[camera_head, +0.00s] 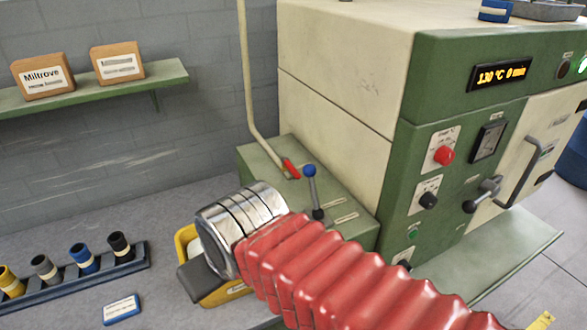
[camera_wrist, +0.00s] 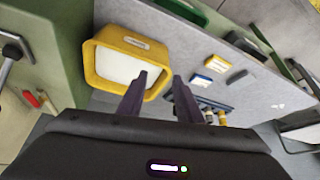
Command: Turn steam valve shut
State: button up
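A red lever handle (camera_head: 291,168) sits at the foot of a cream pipe (camera_head: 246,75), on the green block beside the large machine. A grey lever with a blue ball (camera_head: 311,185) stands just right of it. No label shows which one is the steam valve. A small red part (camera_wrist: 32,98) shows at the left of the wrist view. My gripper (camera_wrist: 158,88) has two dark fingers spread apart with nothing between them. In the head view my red-sleeved arm hides the fingers. They are left of the red handle, apart from it.
A yellow-framed box (camera_wrist: 92,60) with a pale face is close beyond my fingers. The green and cream machine (camera_head: 345,70) fills the right. A rack (camera_head: 75,280) of coloured cylinders and a blue-edged card (camera_head: 122,309) lie on the grey bench. A shelf (camera_head: 110,86) is on the wall.

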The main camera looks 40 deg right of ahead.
jog(key=shift+w+r, duration=0.1)
jog(key=w+d+r+m+h, duration=0.1)
jog(key=w+d+r, duration=0.3)
jog(key=d, duration=0.3)
jog(key=w+d+r+m+h, duration=0.1)
jog(key=w+d+r, duration=0.25)
jog(key=d, duration=0.35)
jog(key=g+h, duration=0.1)
jog(key=g, duration=0.1)
send_near(296, 173)
jog(key=v, duration=0.6)
jog(key=shift+a+f+m, duration=0.1)
jog(key=shift+a+m, duration=0.05)
jog(key=shift+m, duration=0.25)
jog(key=shift+f, duration=0.15)
jog(key=x, duration=1.3)
jog(key=shift+w+d+f, duration=0.15)
jog(key=shift+d, duration=0.1)
jog(key=shift+c, duration=0.3)
